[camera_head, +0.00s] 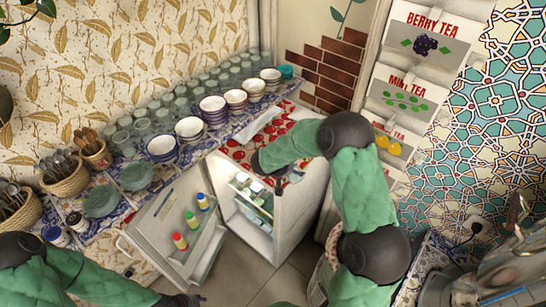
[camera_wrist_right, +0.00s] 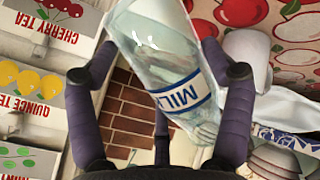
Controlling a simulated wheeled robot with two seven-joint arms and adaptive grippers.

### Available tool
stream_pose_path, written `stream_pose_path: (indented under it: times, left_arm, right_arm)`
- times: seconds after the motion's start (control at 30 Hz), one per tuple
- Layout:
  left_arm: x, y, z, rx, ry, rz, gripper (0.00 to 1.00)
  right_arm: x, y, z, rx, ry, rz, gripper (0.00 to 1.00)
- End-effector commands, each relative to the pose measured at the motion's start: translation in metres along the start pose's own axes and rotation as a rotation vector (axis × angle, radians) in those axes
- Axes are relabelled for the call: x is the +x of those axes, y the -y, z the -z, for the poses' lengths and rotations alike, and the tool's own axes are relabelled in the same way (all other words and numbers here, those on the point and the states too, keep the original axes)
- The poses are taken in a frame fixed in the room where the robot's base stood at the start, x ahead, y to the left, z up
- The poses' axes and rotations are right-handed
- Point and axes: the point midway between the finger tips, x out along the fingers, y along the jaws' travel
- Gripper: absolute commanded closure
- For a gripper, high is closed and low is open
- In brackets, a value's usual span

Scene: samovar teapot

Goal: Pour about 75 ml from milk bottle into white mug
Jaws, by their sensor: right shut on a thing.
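The milk bottle (camera_wrist_right: 160,50), clear with a blue-and-white MILK label, sits between the fingers of my right gripper (camera_wrist_right: 163,62) in the right wrist view. That gripper is shut on it, and the bottle looks tilted in this view. In the head view my right gripper (camera_head: 267,173) is over the front of the red-patterned counter top, above the open fridge; I cannot make out the bottle there.
The fridge (camera_head: 292,222) stands open, its door (camera_head: 165,222) swung left with colored-cap bottles on it. A white cloth (camera_head: 260,130) lies on the red-patterned counter cover (camera_head: 238,152). Stacked bowls (camera_head: 190,130) and several glasses line the wall shelf. Tea boxes (camera_head: 405,95) stand right.

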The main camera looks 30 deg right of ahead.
Motion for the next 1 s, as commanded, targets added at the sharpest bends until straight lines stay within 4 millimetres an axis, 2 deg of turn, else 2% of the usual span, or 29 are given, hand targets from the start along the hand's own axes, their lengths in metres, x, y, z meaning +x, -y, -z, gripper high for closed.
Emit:
stream_pose_path:
  times: [0.03,1.0]
  left_arm:
    - [0.008,0.003,0.000,0.000,0.000,0.000,0.60]
    - [0.091,0.033,0.004,0.000,0.000,0.000,0.60]
  right_arm:
    - [0.002,0.001,0.000,0.008,-0.009,0.001,0.67]
    - [0.013,0.011,-0.001,0.116,-0.125,0.032,0.67]
